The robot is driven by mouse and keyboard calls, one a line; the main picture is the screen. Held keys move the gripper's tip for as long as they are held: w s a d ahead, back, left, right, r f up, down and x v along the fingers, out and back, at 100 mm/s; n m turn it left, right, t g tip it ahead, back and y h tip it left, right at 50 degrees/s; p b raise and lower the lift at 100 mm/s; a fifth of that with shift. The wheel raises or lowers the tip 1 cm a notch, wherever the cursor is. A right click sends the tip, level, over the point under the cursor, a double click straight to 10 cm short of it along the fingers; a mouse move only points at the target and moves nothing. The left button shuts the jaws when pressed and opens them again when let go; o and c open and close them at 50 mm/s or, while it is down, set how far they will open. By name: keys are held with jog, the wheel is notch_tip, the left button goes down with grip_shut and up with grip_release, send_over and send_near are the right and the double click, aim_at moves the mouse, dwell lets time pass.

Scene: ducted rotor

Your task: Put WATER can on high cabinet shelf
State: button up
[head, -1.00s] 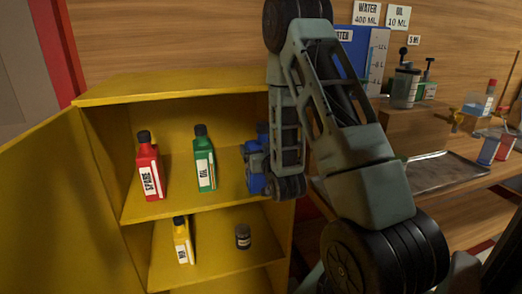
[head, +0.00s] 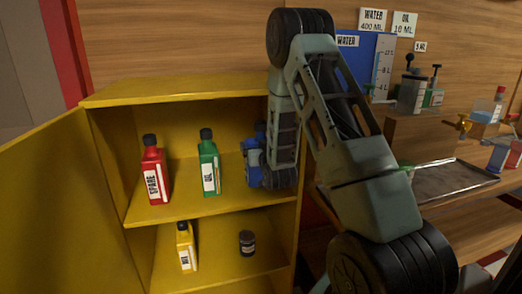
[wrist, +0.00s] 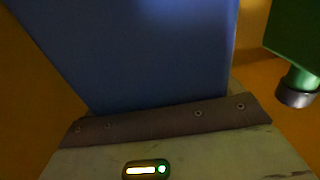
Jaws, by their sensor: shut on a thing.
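A blue can (wrist: 150,50) fills the middle of the wrist view; no WATER label shows on it. In the head view, blue parts (head: 253,158) show at the right of the cabinet's upper shelf (head: 150,212), largely covered by my arm. My gripper (head: 264,168) is inside the upper compartment, shut on the blue can. I cannot tell whether the can's base touches the shelf. The yellow cabinet (head: 190,90) stands with its door open to the left.
A red SPARE can (head: 155,170) and a green OIL can (head: 209,162) stand on the upper shelf. The green can is close by in the wrist view (wrist: 290,30). A yellow can (head: 186,247) and a dark jar (head: 247,243) stand below. A workbench with a metal tray (head: 450,180) is at right.

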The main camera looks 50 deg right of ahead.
jog(key=shift+b+x, duration=0.6)
jog(key=shift+x, duration=2)
jog(key=shift+f, duration=0.2)
jog(key=shift+f+b, duration=0.6)
jog(key=shift+b, duration=0.35)
jog(key=o, duration=1.7)
jog(key=shift+f, duration=0.1)
jog(key=shift+s+a, duration=0.1)
jog(key=shift+r+b+v, duration=0.1)
jog(key=shift+b+v, duration=0.6)
jog(key=shift+v, duration=1.75)
jog(key=shift+r+b+v, duration=0.15)
jog(key=shift+b+v, duration=0.5)
jog(key=shift+v, duration=1.85)
